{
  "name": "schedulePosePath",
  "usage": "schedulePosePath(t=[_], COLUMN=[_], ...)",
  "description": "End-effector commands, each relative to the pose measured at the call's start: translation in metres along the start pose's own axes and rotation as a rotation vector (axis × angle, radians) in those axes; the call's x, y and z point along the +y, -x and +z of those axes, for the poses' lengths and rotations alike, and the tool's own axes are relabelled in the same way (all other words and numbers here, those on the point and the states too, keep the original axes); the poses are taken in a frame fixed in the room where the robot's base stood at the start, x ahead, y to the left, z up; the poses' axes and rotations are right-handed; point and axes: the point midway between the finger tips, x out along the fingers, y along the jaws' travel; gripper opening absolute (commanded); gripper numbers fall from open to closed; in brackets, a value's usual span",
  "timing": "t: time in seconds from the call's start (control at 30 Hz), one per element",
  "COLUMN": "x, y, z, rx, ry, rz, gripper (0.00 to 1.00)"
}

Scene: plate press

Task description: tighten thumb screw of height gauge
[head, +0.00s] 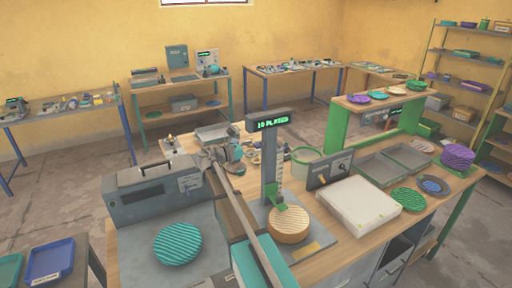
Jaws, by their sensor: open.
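The height gauge (270,165) stands upright on a grey base on the middle bench, with a lit green display (273,122) on top. A scale runs down beside its post. A green slider (277,203) sits low on the post, just above a tan round ribbed stack (289,226). The thumb screw is too small to make out. My gripper (233,152) appears left of the gauge post, at the end of a grey arm link, apart from the gauge. It looks open and empty, though its fingers are hard to separate from the clutter behind.
A grey machine (155,193) and a teal ribbed plate (178,244) are at left. Right of the gauge are a dark control box (329,169), a white slab (358,207), grey trays (408,154), a green plate (408,200) and a purple stack (457,157).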

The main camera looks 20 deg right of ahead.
Motion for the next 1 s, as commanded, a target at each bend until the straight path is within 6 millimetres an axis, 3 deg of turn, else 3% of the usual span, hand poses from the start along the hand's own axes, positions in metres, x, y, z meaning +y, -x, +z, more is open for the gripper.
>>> schedulePosePath(t=[0.2, 0.53, 1.0], x=[0.000, 0.000, 0.000], y=[-0.013, -0.015, -0.010], z=[0.000, 0.000, 0.000], rx=[0.000, 0.000, 0.000], ry=[0.000, 0.000, 0.000], rz=[0.000, 0.001, 0.001], gripper=[0.89, 0.89, 0.06])
